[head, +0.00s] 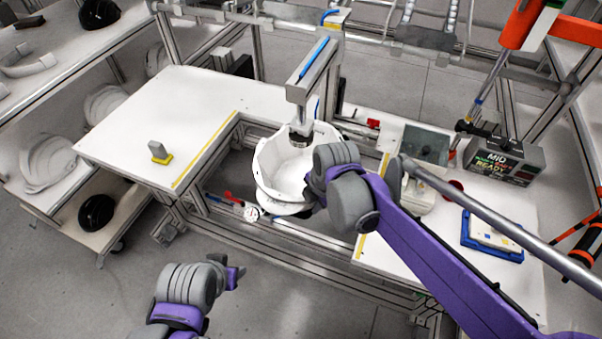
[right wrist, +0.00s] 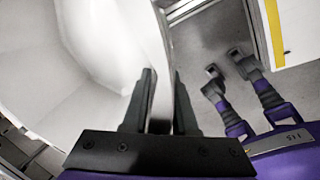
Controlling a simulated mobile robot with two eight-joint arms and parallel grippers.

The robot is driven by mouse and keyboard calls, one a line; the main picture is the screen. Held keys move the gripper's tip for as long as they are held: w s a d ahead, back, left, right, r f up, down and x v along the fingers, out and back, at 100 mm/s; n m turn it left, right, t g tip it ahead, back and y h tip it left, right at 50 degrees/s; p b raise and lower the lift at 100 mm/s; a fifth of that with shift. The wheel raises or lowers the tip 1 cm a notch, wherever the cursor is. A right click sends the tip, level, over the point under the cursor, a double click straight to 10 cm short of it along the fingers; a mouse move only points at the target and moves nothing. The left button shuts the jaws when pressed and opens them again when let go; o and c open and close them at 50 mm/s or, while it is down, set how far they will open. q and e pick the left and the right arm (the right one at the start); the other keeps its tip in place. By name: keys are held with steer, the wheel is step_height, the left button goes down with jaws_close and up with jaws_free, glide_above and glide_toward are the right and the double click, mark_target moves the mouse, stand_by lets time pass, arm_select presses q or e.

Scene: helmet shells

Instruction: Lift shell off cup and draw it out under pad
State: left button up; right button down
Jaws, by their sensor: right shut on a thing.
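The white helmet shell (head: 279,178) sits open side up below the pad (head: 301,136), which hangs from an upright frame in the gap between the tables. The pad's lower end reaches over or into the shell's opening; contact cannot be told. The cup is hidden beneath the shell. My right gripper (head: 309,194) is at the shell's right rim. In the right wrist view its fingers (right wrist: 160,105) are shut on the shell's wall (right wrist: 115,45). My left gripper (head: 238,275) is low in front, apart from the shell; its jaws are not clear.
The left table (head: 200,100) bears a grey block on a yellow base (head: 158,152). The right table holds a blue tray (head: 490,235) and a display box (head: 503,158). A frame rail (head: 270,240) runs in front of the shell. Shelves with helmets stand at left.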

steer(key=shift+r, duration=0.1)
steer(key=shift+r+p, duration=0.6)
steer(key=shift+r, duration=0.3)
stand_by(0.3)
steer(key=shift+r+p, duration=0.65)
steer(key=shift+r, duration=0.25)
steer(key=shift+w, duration=0.1)
steer(key=shift+d, duration=0.1)
